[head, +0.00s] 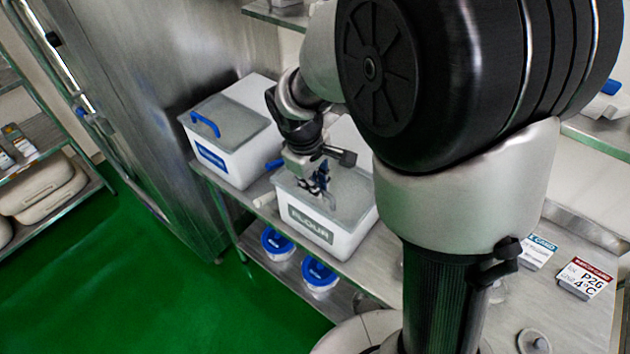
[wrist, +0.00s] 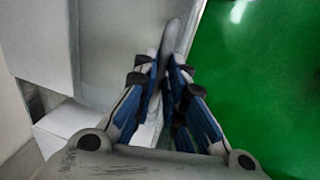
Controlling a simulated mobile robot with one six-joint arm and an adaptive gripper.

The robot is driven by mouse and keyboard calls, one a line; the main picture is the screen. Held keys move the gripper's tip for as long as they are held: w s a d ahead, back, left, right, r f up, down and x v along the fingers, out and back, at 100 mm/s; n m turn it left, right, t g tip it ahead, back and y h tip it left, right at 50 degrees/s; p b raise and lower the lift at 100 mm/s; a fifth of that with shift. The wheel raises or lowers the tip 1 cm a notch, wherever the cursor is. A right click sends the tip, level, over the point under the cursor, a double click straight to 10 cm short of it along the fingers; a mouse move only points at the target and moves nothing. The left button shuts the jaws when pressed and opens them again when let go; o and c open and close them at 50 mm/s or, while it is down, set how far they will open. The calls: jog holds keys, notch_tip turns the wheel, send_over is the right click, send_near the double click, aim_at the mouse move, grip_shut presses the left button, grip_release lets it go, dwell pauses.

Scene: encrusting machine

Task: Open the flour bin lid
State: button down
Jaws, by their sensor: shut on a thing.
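The flour bin (head: 343,240) is a white box with a grey FLOUR label (head: 311,224) on its front, standing on a steel bench in the head view. Its grey lid (head: 350,196) appears to lie flat on top. My gripper (head: 322,190) points down over the lid's front left part. In the wrist view my gripper (wrist: 165,75) has its blue-and-grey fingers close together on a grey bar (wrist: 174,38), which looks like the lid's handle. The fingers and wrist hide much of the handle in the head view.
A second white bin (head: 232,160) with a blue-handled lid stands to the left. Two blue-lidded tubs (head: 319,274) sit on the lower shelf. Cards (head: 585,278) lie on the bench at right. A steel cabinet (head: 150,90) stands at left; the green floor (head: 190,310) is clear.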

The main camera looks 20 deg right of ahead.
jog(key=w+d+p, duration=0.1)
jog(key=w+d, duration=0.1)
jog(key=d, duration=0.1)
jog(key=w+d+p, duration=0.1)
jog(key=w+d, duration=0.2)
jog(key=d, duration=0.1)
jog(key=w+d+p, duration=0.2)
jog(key=w+d, duration=0.1)
jog(key=d, duration=0.1)
jog(key=shift+a, duration=0.1)
jog(key=c, duration=1.7)
grip_release()
jog(key=shift+o, duration=0.2)
notch_tip(320, 180, up, 12)
jog(key=s+a, duration=0.1)
jog(key=a, duration=0.1)
jog(key=shift+s, duration=0.25)
